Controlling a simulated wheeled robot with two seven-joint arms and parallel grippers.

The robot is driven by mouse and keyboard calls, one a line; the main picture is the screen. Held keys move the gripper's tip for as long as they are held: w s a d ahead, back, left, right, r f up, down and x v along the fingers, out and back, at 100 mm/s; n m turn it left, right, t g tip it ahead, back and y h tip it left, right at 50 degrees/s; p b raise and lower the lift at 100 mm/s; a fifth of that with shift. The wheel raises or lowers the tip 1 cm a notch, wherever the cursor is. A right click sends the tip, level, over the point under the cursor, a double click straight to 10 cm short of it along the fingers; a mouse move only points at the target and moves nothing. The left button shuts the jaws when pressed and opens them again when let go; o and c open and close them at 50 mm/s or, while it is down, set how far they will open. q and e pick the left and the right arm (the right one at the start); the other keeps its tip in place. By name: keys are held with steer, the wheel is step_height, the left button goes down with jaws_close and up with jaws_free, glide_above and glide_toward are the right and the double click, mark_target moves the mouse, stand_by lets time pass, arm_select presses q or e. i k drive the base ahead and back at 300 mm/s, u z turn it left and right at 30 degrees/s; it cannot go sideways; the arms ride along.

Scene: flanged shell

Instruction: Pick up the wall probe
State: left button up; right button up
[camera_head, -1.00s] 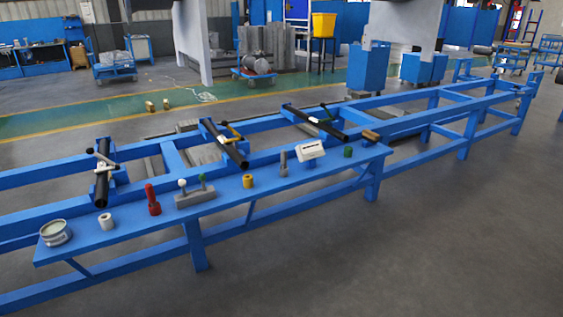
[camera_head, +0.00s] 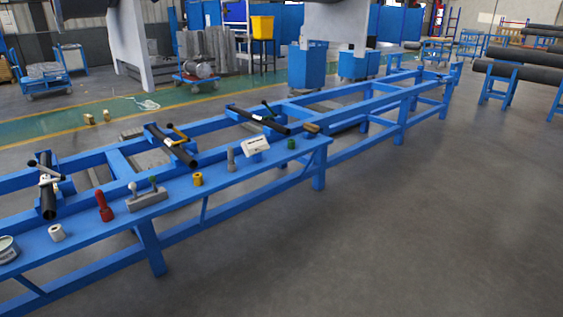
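Several small items stand in a row on the blue bench shelf (camera_head: 180,208). No label names the wall probe, so I cannot tell for sure which item it is. A slim grey upright piece (camera_head: 231,160) stands beside a white box with a sloped face (camera_head: 256,146). A red piece with a narrower upright top (camera_head: 104,207) stands further left. Between them are a grey block (camera_head: 147,200) holding a white-ball piece and a green-topped piece, and a yellow cylinder (camera_head: 198,179). Neither of my grippers is in view.
A white roll (camera_head: 57,233), a round tin (camera_head: 7,250) cut by the left edge and a green cylinder (camera_head: 291,144) share the shelf. Black tubes (camera_head: 172,146) lie across the blue frame behind. The grey floor (camera_head: 400,230) at front right is clear.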

mark_target(231, 157)
steer(key=z, duration=0.9)
steer(key=i, duration=0.6)
steer(key=u, duration=0.6)
steer(key=i, duration=1.55)
steer(key=u, duration=0.95)
